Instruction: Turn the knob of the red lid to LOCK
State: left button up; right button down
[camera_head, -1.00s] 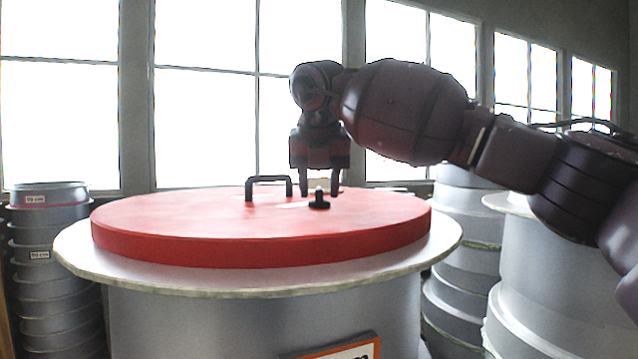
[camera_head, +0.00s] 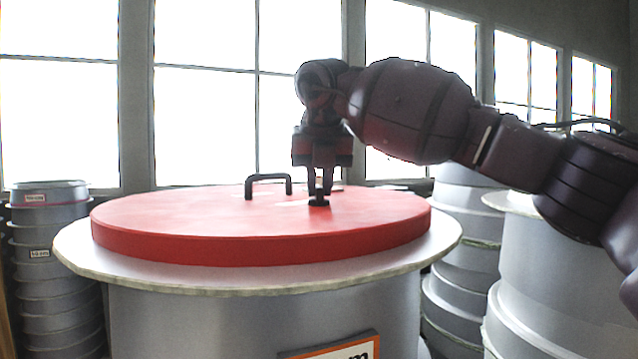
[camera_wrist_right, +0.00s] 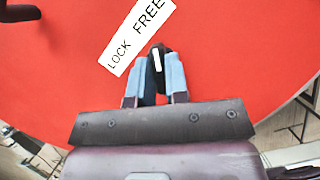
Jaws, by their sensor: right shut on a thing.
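The red lid (camera_head: 200,222) lies flat on top of a large grey mould (camera_head: 250,318). Its black knob (camera_head: 319,203) stands near the lid's right part. My right gripper (camera_head: 320,192) reaches down from above and is shut on the knob. In the right wrist view the knob (camera_wrist_right: 157,58) sits between the bluish fingertips of my right gripper (camera_wrist_right: 160,75), and its white mark points up toward the label. The white label (camera_wrist_right: 137,36) reads LOCK at its left end and FREE at its right end. The mark lies nearer the FREE end. My left gripper is not in view.
A black handle (camera_head: 268,180) rises from the lid left of the knob. Stacked grey moulds stand at the left (camera_head: 50,260) and at the right (camera_head: 470,230). Windows line the back. The lid's left half is clear.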

jog(key=n, duration=0.2)
jog(key=n+y, duration=0.1)
jog(key=n, duration=0.1)
jog(key=shift+d+y, duration=0.1)
jog(key=shift+y, duration=0.2)
jog(key=n+g+y, duration=0.1)
jog(key=n, duration=0.2)
jog(key=shift+w+n, duration=0.1)
jog(key=shift+n, duration=0.3)
jog(key=n+g+y, duration=0.1)
jog(key=n, duration=0.3)
jog(key=shift+g, duration=0.4)
jog(key=shift+n+g, duration=0.8)
jog(key=shift+n, duration=1.5)
jog(key=c, duration=1.1)
grip_release()
jog(key=shift+w+d+r, duration=0.1)
jog(key=v, duration=1)
jog(key=shift+d+r, duration=0.25)
jog(key=shift+r, duration=0.05)
